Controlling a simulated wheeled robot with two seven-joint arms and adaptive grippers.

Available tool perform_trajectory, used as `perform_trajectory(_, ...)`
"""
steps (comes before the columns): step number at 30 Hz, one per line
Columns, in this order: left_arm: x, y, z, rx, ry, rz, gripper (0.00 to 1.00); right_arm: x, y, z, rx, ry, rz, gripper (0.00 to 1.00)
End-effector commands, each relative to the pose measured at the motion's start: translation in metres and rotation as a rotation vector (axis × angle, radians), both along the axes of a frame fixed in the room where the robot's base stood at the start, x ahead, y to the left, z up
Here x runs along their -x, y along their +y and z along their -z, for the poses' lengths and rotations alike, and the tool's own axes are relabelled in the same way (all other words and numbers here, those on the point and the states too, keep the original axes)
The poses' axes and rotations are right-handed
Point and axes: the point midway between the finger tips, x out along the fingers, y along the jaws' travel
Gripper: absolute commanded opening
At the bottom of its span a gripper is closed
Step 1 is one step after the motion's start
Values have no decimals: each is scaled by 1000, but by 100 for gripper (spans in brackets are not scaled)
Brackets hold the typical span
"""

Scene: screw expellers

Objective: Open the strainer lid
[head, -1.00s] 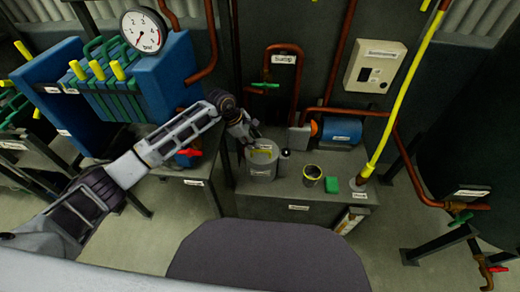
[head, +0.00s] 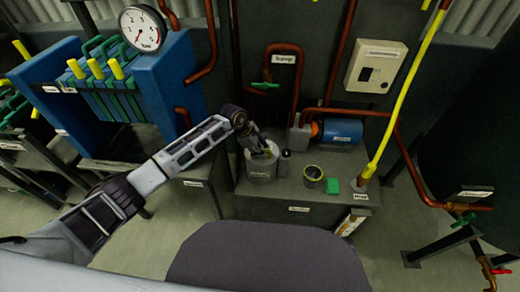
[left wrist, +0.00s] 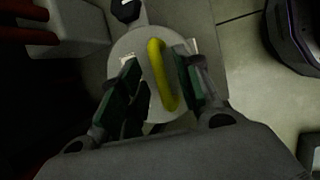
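The strainer is a grey cylinder (head: 262,167) on the bench, closed by a round grey lid (left wrist: 133,45) with a yellow handle (left wrist: 162,74). In the head view my left gripper (head: 260,151) is right over the lid and hides most of it and the handle. In the left wrist view the left gripper (left wrist: 158,84) is open. Its two green-padded fingers stand on either side of the yellow handle, with a gap to it. I cannot tell how far the fingertips are above the lid. My right gripper is not in view.
A blue motor (head: 340,131) and copper pipes are behind. A blue filter press (head: 165,80) stands left.

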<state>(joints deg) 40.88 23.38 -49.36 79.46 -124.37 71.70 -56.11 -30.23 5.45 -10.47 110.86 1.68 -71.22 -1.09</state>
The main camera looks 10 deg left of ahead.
Motion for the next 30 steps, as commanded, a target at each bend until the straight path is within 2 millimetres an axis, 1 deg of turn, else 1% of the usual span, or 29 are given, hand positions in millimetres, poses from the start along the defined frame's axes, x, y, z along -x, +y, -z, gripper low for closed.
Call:
perform_trajectory(1, 0, 0, 0, 0, 0, 0, 31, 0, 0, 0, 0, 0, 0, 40)
perform_trajectory(6, 0, 0, 0, 0, 0, 0, 9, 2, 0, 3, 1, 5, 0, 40)
perform_trajectory(8, 0, 0, 0, 0, 0, 0, 2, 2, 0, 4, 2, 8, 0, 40)
perform_trajectory(9, 0, 0, 0, 0, 0, 0, 0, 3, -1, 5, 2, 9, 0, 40)
perform_trajectory(22, -1, 0, -1, 0, 3, 0, 0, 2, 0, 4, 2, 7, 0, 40)
perform_trajectory(30, -4, 0, -6, 0, 38, 0, 0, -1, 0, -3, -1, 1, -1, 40)
